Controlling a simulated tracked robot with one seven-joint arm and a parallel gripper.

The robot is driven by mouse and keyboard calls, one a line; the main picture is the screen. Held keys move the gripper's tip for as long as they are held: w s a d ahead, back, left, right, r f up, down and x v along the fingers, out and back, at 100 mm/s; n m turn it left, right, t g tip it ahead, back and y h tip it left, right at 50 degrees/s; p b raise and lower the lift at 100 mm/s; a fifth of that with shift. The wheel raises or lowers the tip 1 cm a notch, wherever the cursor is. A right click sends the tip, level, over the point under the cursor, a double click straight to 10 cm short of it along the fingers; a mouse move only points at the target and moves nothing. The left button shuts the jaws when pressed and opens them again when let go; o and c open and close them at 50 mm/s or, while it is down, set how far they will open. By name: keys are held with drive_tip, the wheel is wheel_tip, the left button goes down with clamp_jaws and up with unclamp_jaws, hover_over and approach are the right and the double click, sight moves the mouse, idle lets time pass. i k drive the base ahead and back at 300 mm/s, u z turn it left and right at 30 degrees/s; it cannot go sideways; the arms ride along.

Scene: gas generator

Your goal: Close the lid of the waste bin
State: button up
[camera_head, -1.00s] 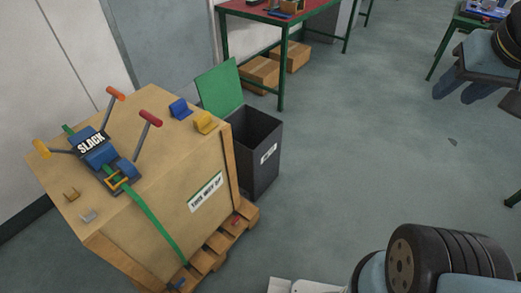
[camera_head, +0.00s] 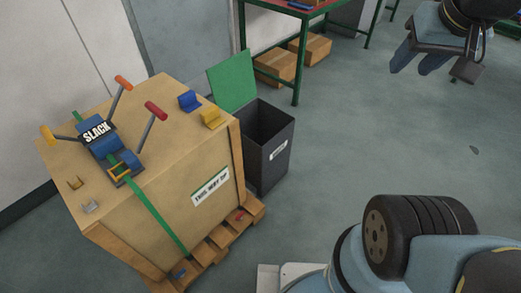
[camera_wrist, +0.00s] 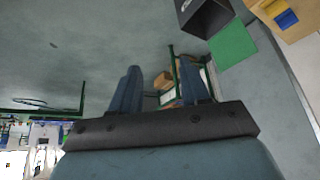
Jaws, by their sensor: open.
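The waste bin (camera_head: 270,170) is a dark grey open box on the floor, close beside the right side of the wooden crate. Its green lid (camera_head: 233,80) stands raised at the back of the opening, tilted away from it. The bin (camera_wrist: 204,17) and green lid (camera_wrist: 233,44) also show at the top right of the wrist view. My gripper (camera_head: 420,66) is at the upper right of the head view, well to the right of the bin and apart from it. Its two blue fingers are spread in the wrist view (camera_wrist: 163,92), with nothing between them.
The wooden crate (camera_head: 205,160) on a pallet bears a strap ratchet, levers and blue and yellow blocks. Behind the bin stands a green-legged table (camera_head: 297,70) with cardboard boxes (camera_head: 277,66) below. The floor (camera_head: 350,130) right of the bin is clear.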

sight(231, 80)
drive_tip(key=z, duration=0.55)
drive_tip(key=k, duration=1.3)
drive_tip(key=z, duration=0.55)
drive_tip(key=i, duration=2.75)
drive_tip(key=u, duration=0.35)
drive_tip(key=i, duration=1.1)
drive_tip(key=u, duration=0.8)
drive_tip(key=i, duration=0.95)
drive_tip(key=u, duration=0.8)
